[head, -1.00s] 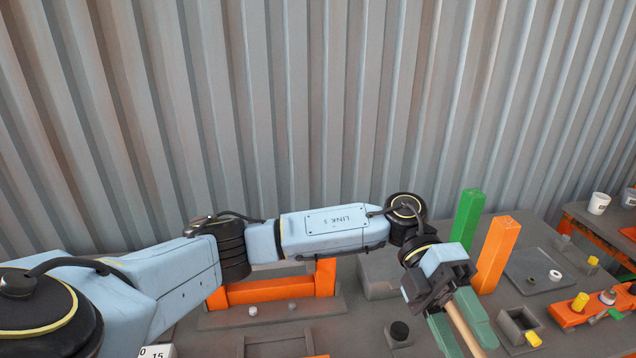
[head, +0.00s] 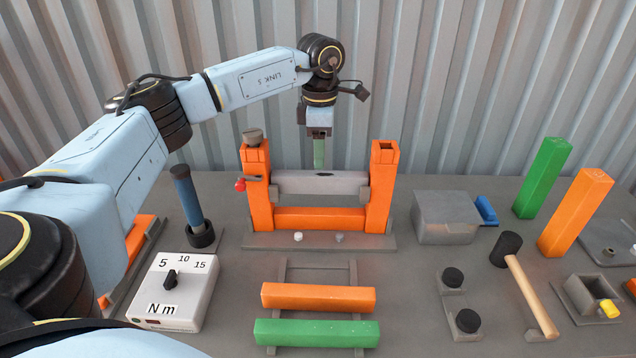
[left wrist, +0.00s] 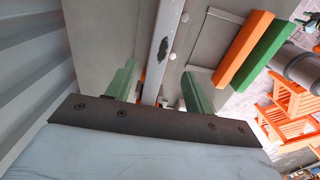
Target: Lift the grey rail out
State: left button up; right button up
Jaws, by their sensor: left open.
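The grey rail (head: 300,183) spans level between two orange posts (head: 259,205) (head: 378,205), above a lower orange crossbar (head: 320,219). It has a dark patch near its middle, also visible on the rail in the left wrist view (left wrist: 166,28). My left gripper (head: 319,165) points down over the rail's middle, open, with green fingers. In the left wrist view the rail runs between the two spread fingers (left wrist: 158,95). I cannot tell whether the fingertips reach below the rail's top. My right gripper is out of view.
The right post's top is an open socket. Orange (head: 318,298) and green bars (head: 316,333) lie in front. A mallet (head: 528,293) lies right, past a grey box (head: 446,218).

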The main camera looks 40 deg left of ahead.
aim_at(320, 173)
pick_arm(q)
jog(key=shift+w+f, duration=0.1)
jog(key=shift+f, duration=3.45)
grip_shut()
jog(key=shift+r, duration=0.1)
